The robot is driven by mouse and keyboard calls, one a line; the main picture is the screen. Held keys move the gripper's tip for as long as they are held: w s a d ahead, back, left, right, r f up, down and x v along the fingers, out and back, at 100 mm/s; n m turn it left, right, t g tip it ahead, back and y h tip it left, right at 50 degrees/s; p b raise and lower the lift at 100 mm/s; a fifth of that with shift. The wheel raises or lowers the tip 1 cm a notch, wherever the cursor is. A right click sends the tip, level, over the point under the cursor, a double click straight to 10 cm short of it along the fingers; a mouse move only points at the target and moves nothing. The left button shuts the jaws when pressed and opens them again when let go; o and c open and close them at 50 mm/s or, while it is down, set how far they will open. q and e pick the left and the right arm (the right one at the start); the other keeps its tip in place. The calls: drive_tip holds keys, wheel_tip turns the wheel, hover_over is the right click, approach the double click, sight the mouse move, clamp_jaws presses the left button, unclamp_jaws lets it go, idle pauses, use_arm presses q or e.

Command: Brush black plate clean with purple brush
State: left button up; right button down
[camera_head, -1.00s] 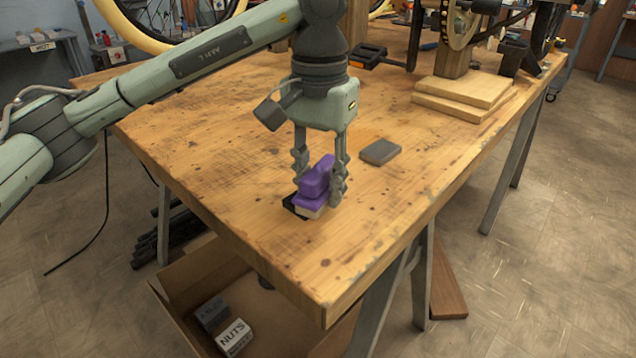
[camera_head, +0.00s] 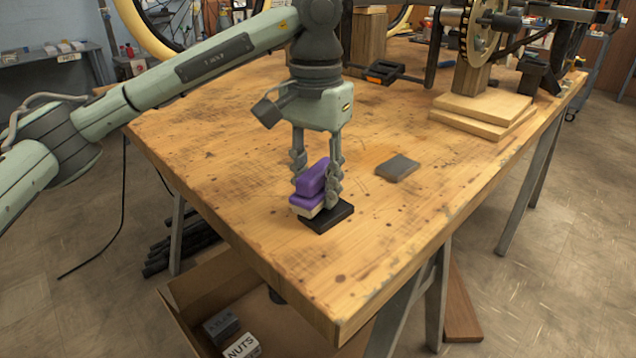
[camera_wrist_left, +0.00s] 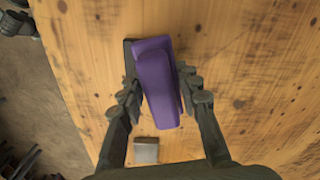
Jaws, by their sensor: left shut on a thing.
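The purple brush (camera_head: 311,184) has a pale bristle side facing down. My left gripper (camera_head: 318,184) is shut on it, one finger on each side. The brush also shows between the fingers in the left wrist view (camera_wrist_left: 158,85). The black plate (camera_head: 330,217) lies flat on the wooden table, under and to the right of the brush in the head view. The brush covers part of it, and I cannot tell whether the bristles touch it. In the left wrist view a dark strip of the plate (camera_wrist_left: 129,60) shows beside the brush. My right gripper is not in view.
A grey block (camera_head: 398,167) lies on the table (camera_head: 230,150) to the right of the brush. Stacked boards (camera_head: 487,108) under the trike frame stand farther back right. An open cardboard box (camera_head: 200,305) is on the floor below the front edge.

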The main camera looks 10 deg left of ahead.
use_arm(q)
drive_tip(key=shift+r+p, duration=1.25)
drive_tip(key=shift+r, duration=1.5)
drive_tip(key=shift+r+p, duration=0.9)
drive_tip(key=shift+r, duration=0.65)
drive_tip(key=shift+s+f, duration=0.1)
